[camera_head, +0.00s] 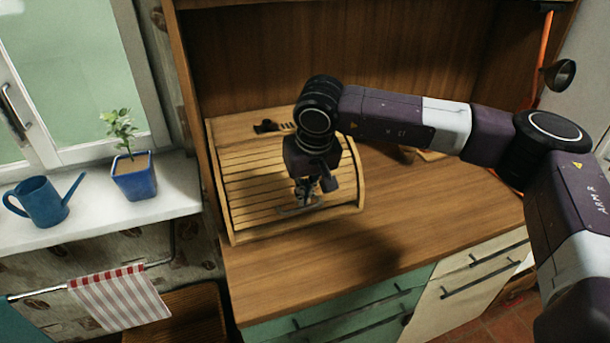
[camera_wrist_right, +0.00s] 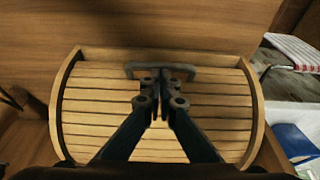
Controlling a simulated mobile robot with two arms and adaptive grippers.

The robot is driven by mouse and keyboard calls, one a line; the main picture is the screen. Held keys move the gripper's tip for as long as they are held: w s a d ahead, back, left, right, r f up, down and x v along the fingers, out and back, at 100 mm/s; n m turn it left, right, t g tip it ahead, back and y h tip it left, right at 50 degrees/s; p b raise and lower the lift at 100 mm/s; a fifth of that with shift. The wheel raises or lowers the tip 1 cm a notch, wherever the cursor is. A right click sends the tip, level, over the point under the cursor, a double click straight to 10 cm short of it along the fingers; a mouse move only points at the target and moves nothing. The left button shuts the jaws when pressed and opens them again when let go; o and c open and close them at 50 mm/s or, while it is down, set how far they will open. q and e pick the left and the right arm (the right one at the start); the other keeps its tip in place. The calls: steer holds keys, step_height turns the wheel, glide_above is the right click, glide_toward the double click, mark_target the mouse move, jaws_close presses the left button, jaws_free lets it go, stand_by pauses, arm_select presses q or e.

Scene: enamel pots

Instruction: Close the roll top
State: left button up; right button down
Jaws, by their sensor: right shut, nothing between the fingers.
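The wooden bread box (camera_head: 250,180) with a slatted roll top stands on the counter. Its slats (camera_wrist_right: 95,105) fill the space between the curved side walls in the right wrist view, and I see no open gap there. A dark bar handle (camera_wrist_right: 135,68) sits near the front edge of the roll top; it also shows in the head view (camera_head: 288,212). My right gripper (camera_head: 307,193) points down over the slats at the handle. Its fingers (camera_wrist_right: 162,80) are shut and empty, right beside the handle; I cannot tell whether they touch it. My left gripper is out of view.
The wooden counter (camera_head: 430,210) is clear in front and to the right of the box. The cabinet's back panel (camera_head: 240,60) rises behind. A windowsill with a blue watering can (camera_head: 42,202) and a potted plant (camera_head: 133,178) is at left. A striped towel (camera_head: 118,298) hangs below.

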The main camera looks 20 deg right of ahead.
steer(key=f+b, duration=0.2)
steer(key=s+f+b, duration=0.1)
steer(key=f+b, duration=0.1)
steer(key=f, duration=0.1)
steer(key=shift+s+b, duration=0.15)
steer(key=shift+b, duration=0.15)
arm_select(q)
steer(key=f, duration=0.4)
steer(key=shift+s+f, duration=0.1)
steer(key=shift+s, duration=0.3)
arm_select(e)
steer(key=shift+r, duration=0.1)
